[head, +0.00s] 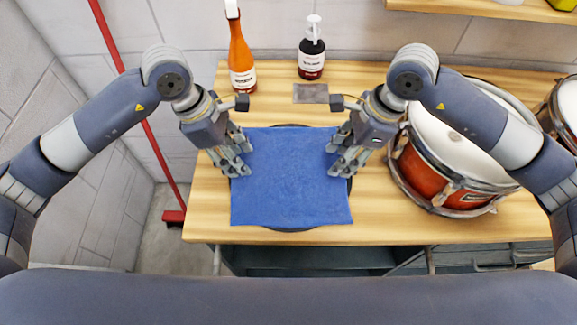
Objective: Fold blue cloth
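The blue cloth (290,190) lies spread flat, roughly square, on a dark round thing (292,229) on the wooden bench; only parts of that thing's edge show around the cloth. My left gripper (240,172) is over the cloth's left edge, towards its far side. My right gripper (342,172) is over the cloth's right edge, at about the same distance. Both point down, with their fingers appearing spread. I see no raised fold in the cloth. Whether the fingertips touch the cloth is hard to tell.
An orange spray bottle (240,60), a dark pump bottle (311,55) and a grey flat plate (311,94) are at the back of the bench (205,215). A red drum (432,172) stands to the right, close to my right arm. A red pole (150,135) leans at the left.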

